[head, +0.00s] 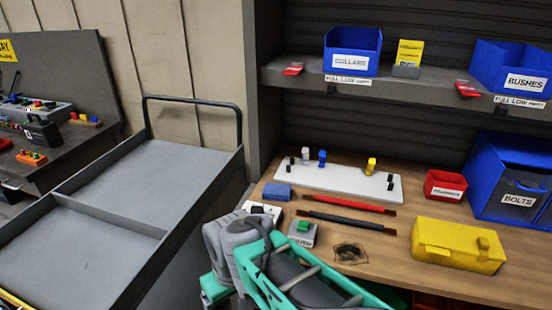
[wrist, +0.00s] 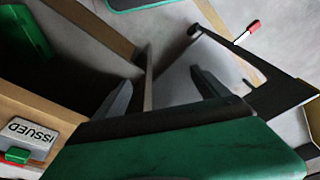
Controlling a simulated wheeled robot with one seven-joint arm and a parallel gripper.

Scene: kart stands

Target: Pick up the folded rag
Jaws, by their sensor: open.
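The fingertips cannot be made out in the head view. I do not see the rag in the wrist view.
The bench holds a red rod (head: 349,203), a dark rod (head: 345,222), a yellow case (head: 457,246), a red bin (head: 444,186) and a small grey block with a green top (head: 303,232). A grey cart (head: 150,190) stands left. An ISSUED label (wrist: 32,133) shows in the wrist view.

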